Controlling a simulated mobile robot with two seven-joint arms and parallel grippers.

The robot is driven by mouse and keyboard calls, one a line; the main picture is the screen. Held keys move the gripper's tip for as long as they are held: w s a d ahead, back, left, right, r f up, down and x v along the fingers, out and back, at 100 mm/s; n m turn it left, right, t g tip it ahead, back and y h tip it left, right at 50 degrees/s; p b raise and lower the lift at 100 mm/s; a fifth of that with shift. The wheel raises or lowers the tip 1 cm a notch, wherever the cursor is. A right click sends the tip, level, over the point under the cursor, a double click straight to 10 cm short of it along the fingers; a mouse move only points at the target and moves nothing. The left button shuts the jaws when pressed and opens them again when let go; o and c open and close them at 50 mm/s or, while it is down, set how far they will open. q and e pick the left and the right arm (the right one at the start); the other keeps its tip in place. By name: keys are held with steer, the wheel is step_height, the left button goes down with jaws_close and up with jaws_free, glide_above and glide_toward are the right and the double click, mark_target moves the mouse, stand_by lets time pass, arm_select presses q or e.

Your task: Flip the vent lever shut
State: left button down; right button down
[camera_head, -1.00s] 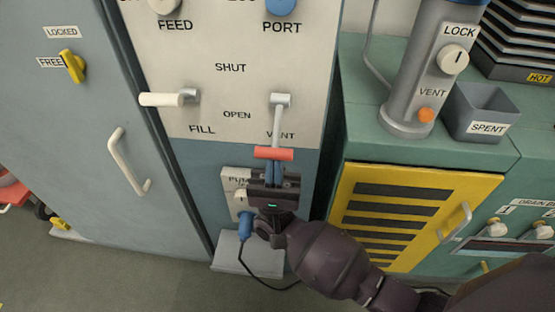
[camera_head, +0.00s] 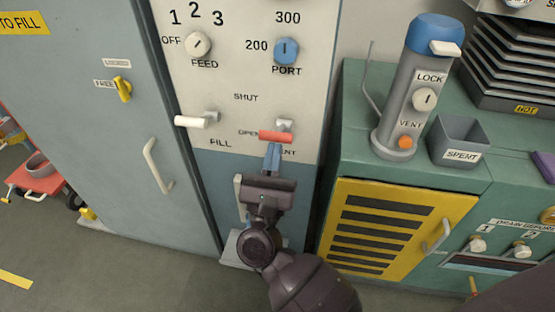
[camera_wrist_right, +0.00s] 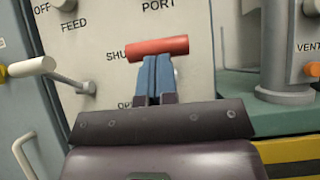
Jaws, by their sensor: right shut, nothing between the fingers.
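The vent lever has a red crossbar handle (camera_head: 276,136) on a grey pivot (camera_head: 285,124), low on the cream panel. The lever now sticks out from the panel toward me, and its handle partly hides the VENT label. The red handle also shows in the right wrist view (camera_wrist_right: 157,48). My right gripper (camera_head: 272,152) is shut and empty, its blue fingertips together directly under the handle, and they appear to touch it from below. In the right wrist view the fingertips (camera_wrist_right: 157,62) meet the handle's underside. My left gripper is not in view.
The white-handled fill lever (camera_head: 191,122) is just left. The feed knob (camera_head: 198,45) and blue port knob (camera_head: 286,50) are above. A grey cylinder (camera_head: 398,120) and a spent bin (camera_head: 459,142) stand on the green counter at right. A yellow vented door (camera_head: 392,225) is below it.

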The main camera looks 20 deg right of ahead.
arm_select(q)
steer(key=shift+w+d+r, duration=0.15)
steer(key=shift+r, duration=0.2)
arm_select(e)
steer(key=shift+w+r, duration=0.1)
steer(key=shift+r, duration=0.4)
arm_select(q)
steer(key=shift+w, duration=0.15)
